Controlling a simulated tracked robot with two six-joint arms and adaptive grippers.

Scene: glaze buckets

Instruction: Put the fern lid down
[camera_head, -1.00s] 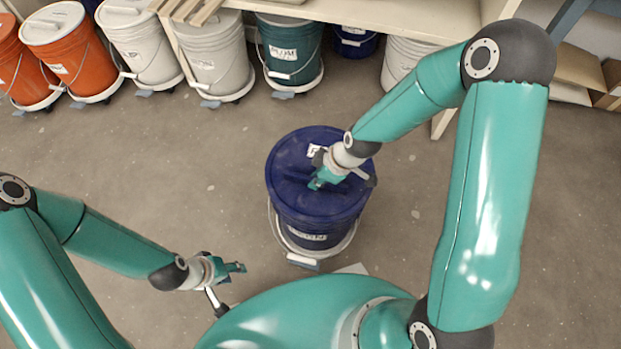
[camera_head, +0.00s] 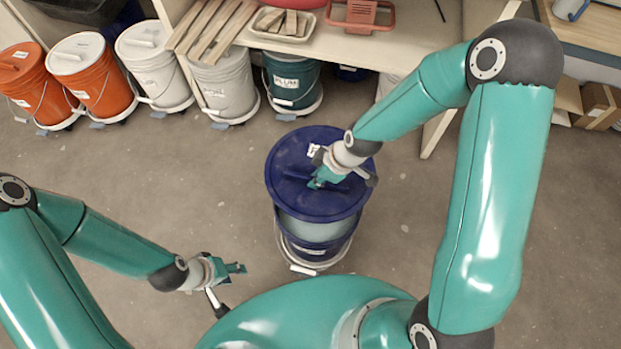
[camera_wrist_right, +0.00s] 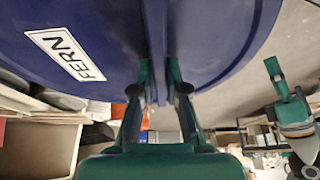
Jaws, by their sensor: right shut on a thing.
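The fern lid (camera_head: 285,192) is a dark blue disc with a ridge handle and a white label. In the right wrist view the lid (camera_wrist_right: 215,30) fills the top, its label reading FERN. My right gripper (camera_head: 318,182) is shut on the lid's ridge and holds it above a dark blue bucket (camera_head: 318,253). A gap shows between lid and bucket, with a pale surface in it. The lid hides most of the bucket's opening. My left gripper (camera_head: 238,268) is low on the left, clear of the bucket; its jaw opening is unclear.
Orange buckets (camera_head: 105,80), white ones (camera_head: 155,65) and a green PLUM bucket (camera_head: 290,85) stand along the back. A wooden shelf (camera_head: 350,48) above them bears wood strips and a red tray (camera_head: 362,16). The floor (camera_head: 200,170) around the blue bucket is bare.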

